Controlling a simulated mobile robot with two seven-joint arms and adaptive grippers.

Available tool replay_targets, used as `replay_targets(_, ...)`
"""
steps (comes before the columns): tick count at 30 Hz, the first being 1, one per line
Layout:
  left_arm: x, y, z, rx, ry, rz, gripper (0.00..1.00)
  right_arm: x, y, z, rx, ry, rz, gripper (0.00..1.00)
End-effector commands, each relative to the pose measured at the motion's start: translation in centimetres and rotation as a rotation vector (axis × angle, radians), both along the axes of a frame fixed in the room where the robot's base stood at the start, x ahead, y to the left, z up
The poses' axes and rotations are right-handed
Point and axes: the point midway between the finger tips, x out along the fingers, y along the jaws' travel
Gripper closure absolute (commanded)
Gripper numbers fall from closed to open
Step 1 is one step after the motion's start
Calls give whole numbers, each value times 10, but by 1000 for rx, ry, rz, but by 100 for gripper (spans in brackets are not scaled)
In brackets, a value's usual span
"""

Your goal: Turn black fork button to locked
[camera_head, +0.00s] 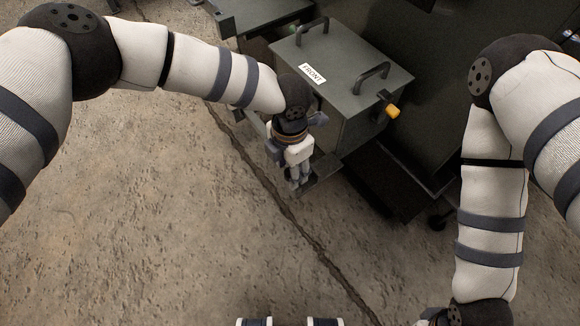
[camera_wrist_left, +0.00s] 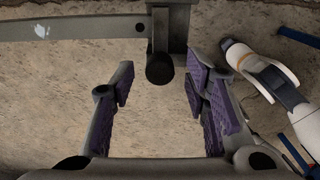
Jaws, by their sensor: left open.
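The black fork button (camera_wrist_left: 160,69) is a short dark cylinder at the end of a grey metal bracket in the left wrist view. My left gripper (camera_wrist_left: 159,88) is open, its purple-padded fingers on either side of the button with a gap to each. In the head view, my left gripper (camera_head: 298,178) points down at the near lower corner of the dark grey enclosure, beside a grey fork plate (camera_head: 322,175). There the gripper and wrist hide the button. The button's lock state cannot be read. My right arm runs off the bottom edge, its fingers out of view.
The enclosure (camera_head: 345,85) has a FRONT label (camera_head: 313,74) and two top handles (camera_head: 372,77). A yellow knob (camera_head: 393,111) sticks out on its right. Dark equipment stands behind and right of it. The cracked concrete floor (camera_head: 170,210) is clear in front and left.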

Motion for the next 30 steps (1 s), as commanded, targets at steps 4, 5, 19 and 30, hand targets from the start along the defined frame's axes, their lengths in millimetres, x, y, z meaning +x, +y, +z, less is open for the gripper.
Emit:
replay_targets(4, 2, 0, 38, -3, -6, -1, 58, 0, 0, 0, 0, -1, 0, 60)
replay_targets(5, 2, 0, 47, -3, -6, -1, 58, 0, 0, 0, 0, -1, 0, 60)
replay_targets(19, 0, 0, 113, 0, -1, 0, 58, 0, 0, 0, 0, 0, 0, 60)
replay_targets(30, -1, 4, 108, 13, -9, -22, 58, 1, 0, 1, 0, -2, 0, 60)
